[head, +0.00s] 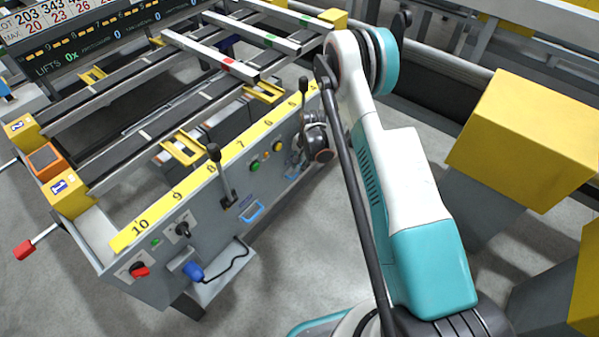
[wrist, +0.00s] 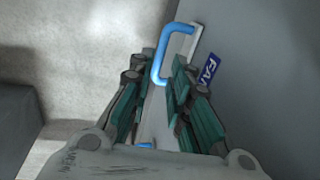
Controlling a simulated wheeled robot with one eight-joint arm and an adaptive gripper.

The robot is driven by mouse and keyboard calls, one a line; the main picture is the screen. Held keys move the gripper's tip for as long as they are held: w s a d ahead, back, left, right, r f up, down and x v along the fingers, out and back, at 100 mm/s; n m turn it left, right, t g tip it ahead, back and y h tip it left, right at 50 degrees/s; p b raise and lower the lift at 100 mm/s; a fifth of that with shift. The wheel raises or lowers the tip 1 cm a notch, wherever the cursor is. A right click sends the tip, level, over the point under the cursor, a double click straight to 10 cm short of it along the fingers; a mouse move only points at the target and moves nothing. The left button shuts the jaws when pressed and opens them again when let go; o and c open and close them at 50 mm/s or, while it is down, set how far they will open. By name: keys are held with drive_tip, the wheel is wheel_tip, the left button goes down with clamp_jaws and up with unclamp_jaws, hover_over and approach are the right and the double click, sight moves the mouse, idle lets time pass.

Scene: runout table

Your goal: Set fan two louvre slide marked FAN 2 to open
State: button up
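A blue U-shaped handle (wrist: 178,42) stands on a light slide strip in the wrist view, against the grey panel. Beside it is a blue label (wrist: 210,68) reading "FAN"; its number is hidden behind my right finger. My gripper (wrist: 165,75) is open, with a gap between its teal-padded fingers. The near end of the handle shows between the fingertips; I cannot tell whether they touch it. In the head view my gripper (head: 318,142) is at the table's front panel, partly hidden by my arm. Another blue handle (head: 252,212) shows lower left of it on this panel.
The grey front panel (head: 215,240) carries black levers (head: 222,175), a red knob (head: 139,270), green and yellow buttons and a blue plug (head: 194,271) on a cable. Yellow blocks (head: 530,140) stand at the right.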

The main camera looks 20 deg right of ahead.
drive_tip(key=shift+w+a+f+b, duration=0.15)
drive_tip(key=shift+f+b, duration=0.1)
drive_tip(key=shift+f, duration=0.7)
drive_tip(key=shift+w+a+f+b, duration=0.15)
drive_tip(key=shift+f+b, duration=0.1)
drive_tip(key=shift+f, duration=0.7)
drive_tip(key=shift+d, duration=0.1)
drive_tip(key=shift+c, duration=0.5)
clamp_jaws()
